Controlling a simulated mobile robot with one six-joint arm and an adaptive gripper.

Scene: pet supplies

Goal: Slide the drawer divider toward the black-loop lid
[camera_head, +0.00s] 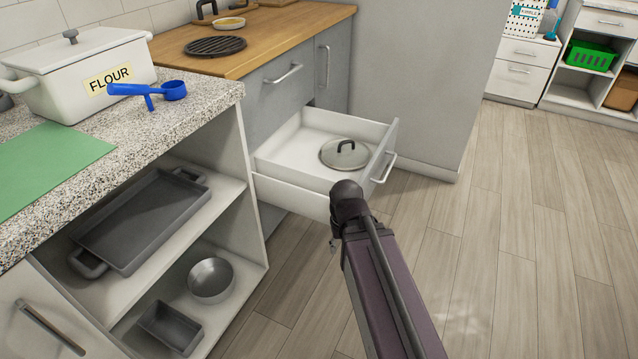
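An open white drawer (384,152) extends from the grey cabinet under the wooden counter. A round lid (332,158) with a black loop handle lies flat on its floor, near the drawer front. I cannot make out a separate divider in the drawer. My dark arm rises from the bottom of the view, and its joint covers part of the drawer's near front corner.
Open shelves left of the drawer hold a dark roasting pan (142,222), a metal bowl (211,278) and a small dark tin (168,326). A flour box (85,80) and blue scoop (160,91) stand on the speckled counter. The floor to the right is clear.

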